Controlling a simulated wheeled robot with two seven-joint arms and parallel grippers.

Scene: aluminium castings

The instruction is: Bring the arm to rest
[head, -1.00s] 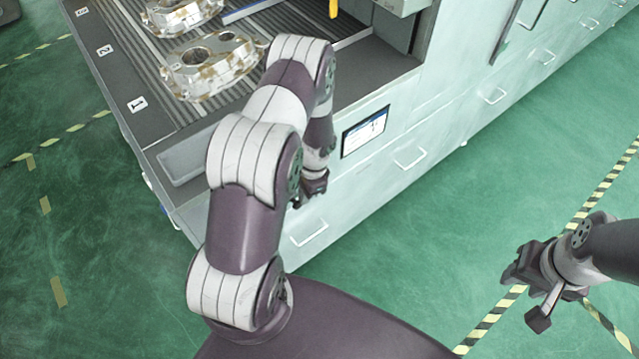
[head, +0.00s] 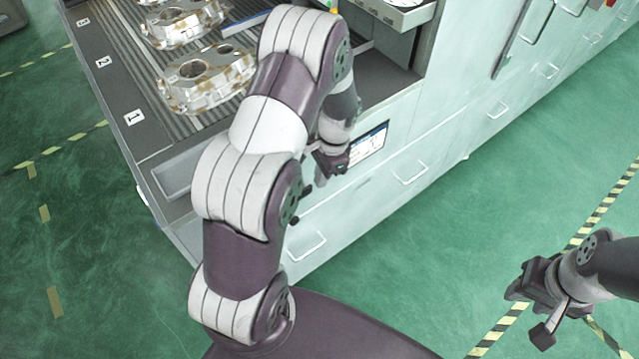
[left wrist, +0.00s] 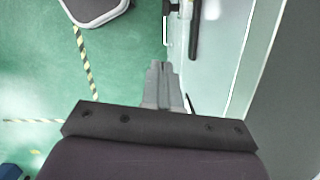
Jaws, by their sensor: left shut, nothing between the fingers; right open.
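My left arm comes up from the bottom centre of the head view and bends over the front corner of the workbench. Its left gripper (head: 328,163) hangs in front of the bench's cabinet face, beside the small screen, partly hidden by my own arm. In the left wrist view its fingers (left wrist: 158,70) are together and empty, above the green floor and beside the pale cabinet front. My right gripper (head: 532,303) is at the lower right of the head view, open and empty, over the floor.
Metal castings (head: 207,76) stand on the ribbed bench top (head: 150,60), behind number labels (head: 134,117). A small screen (head: 369,143) is on the bench front. Cabinet drawers with handles (head: 410,173) run off to the right. Green floor (head: 450,240) is clear between the arms.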

